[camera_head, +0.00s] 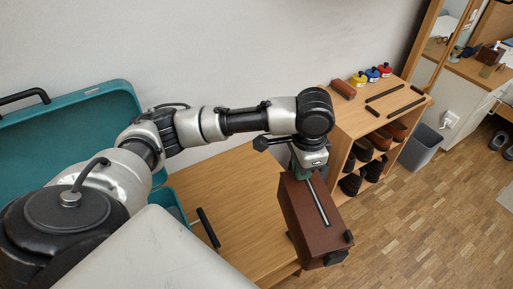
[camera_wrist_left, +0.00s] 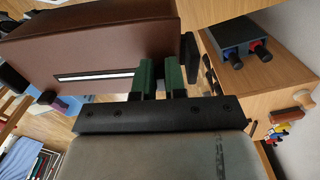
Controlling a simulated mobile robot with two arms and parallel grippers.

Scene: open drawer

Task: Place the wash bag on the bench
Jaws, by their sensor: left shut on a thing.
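The wash bag is a brown, box-shaped bag (camera_head: 315,222) with a pale strip along its top and dark end parts. My left gripper (camera_head: 302,173) is shut on its top, and the bag hangs tilted below the gripper. In the left wrist view, the green fingers (camera_wrist_left: 160,78) grip the side of the bag (camera_wrist_left: 95,38) beside the strip. The wooden bench (camera_head: 235,190) stands against the wall, partly hidden behind my left arm and the bag. The bag appears in front of the bench's right end; its height above it is unclear. My right gripper is not in view.
An open teal case (camera_head: 85,105) lies at the left. A wooden shoe rack (camera_head: 352,118) right of the bench holds shoes, a brush and colored jars (camera_head: 372,74). A grey bin (camera_head: 420,147) stands beside it. The visible bench top is bare near the wall.

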